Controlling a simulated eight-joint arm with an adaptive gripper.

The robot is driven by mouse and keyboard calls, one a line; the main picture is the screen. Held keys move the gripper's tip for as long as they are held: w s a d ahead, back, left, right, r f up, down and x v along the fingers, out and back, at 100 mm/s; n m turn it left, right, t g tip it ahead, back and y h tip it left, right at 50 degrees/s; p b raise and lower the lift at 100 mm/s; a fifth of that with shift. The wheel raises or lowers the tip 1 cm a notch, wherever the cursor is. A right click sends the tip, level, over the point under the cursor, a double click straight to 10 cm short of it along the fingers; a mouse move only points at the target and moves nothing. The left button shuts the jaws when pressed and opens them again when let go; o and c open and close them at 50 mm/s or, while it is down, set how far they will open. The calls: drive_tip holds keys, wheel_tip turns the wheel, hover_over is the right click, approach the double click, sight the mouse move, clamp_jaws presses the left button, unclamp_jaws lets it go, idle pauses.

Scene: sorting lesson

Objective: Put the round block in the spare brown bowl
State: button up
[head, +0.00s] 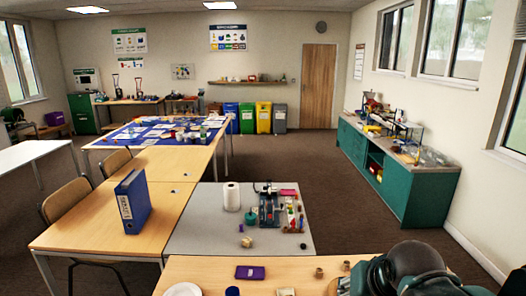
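I cannot clearly make out the round block or the spare brown bowl at this size. Two small brown round pieces stand on the near wooden table, a left one (319,272) and a right one (346,265); I cannot tell what they are. A brownish shape (333,287) shows at the bottom edge beside my arm, partly cut off. A small tan round thing (246,242) lies on the grey table. My dark arm fills the bottom right and hides part of the near table. My gripper's fingers do not show.
The near wooden table (205,270) holds a purple flat case (250,272), a white plate (183,289) and a dark blue round thing (232,291). The grey table (200,235) behind holds a paper roll (231,196) and several small coloured items. A blue binder (133,201) stands left.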

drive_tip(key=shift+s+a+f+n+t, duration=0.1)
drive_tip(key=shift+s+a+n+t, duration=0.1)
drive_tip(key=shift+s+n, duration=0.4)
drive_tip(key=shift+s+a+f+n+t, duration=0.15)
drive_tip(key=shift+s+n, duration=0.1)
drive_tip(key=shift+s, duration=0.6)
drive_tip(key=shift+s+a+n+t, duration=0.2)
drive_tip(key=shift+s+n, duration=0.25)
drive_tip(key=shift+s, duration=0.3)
